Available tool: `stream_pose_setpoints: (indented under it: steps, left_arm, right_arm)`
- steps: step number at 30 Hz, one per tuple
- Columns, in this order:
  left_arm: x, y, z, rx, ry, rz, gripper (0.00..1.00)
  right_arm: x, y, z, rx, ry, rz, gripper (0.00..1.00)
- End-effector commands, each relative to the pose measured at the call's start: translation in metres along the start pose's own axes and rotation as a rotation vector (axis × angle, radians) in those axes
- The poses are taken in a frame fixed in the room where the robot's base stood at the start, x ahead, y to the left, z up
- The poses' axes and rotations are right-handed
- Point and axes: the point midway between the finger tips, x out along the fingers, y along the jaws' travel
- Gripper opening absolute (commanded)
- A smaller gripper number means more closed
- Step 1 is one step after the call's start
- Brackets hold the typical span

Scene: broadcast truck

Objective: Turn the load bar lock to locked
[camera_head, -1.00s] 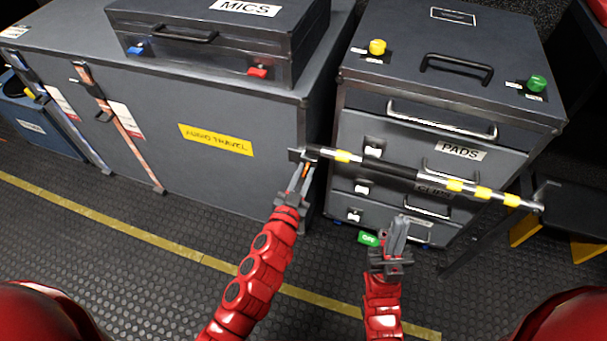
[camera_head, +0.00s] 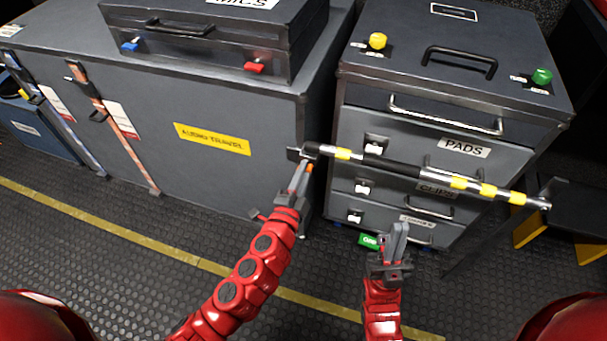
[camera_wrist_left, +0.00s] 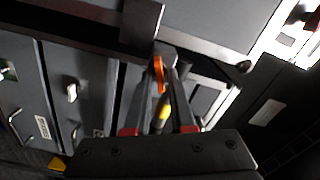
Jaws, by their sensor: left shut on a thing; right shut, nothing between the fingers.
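The load bar (camera_head: 400,168), black with yellow bands and a bare metal right end, runs across the front of the drawer cabinet. Its left end is at the corner of the long grey case. The small orange lock lever (camera_head: 309,168) is at that left end, largely hidden by my left gripper (camera_head: 303,172) in the head view. In the left wrist view the orange lever (camera_wrist_left: 158,74) is between the fingers of my left gripper (camera_wrist_left: 165,62), which is shut on it. My right gripper (camera_head: 400,228) is shut and empty, below the bar in front of the lower drawers.
The drawer cabinet (camera_head: 355,105) has drawers labelled PADS and CLIPS, and yellow (camera_head: 377,41) and green (camera_head: 542,76) knobs on top. The long grey case (camera_head: 225,185) carries the MICS case (camera_head: 210,50). A green tag (camera_head: 369,241) is near the cabinet's foot.

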Motion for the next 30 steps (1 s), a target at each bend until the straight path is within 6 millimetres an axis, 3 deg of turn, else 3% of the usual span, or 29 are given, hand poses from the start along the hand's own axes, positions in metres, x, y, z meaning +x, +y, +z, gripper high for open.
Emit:
stream_pose_setpoints:
  steps: [13,30]
  left_arm:
    - [-0.0007,0.0039,0.0006,0.311,0.001,0.004,0.0]
    - [-0.0005,0.0034,0.001,0.341,-0.001,0.004,0.0]
  right_arm:
    - [-0.0077,-0.0004,0.0013,0.0,0.0,0.0,0.0]
    - [-0.0078,-0.0004,0.0013,0.0,0.0,0.0,0.0]
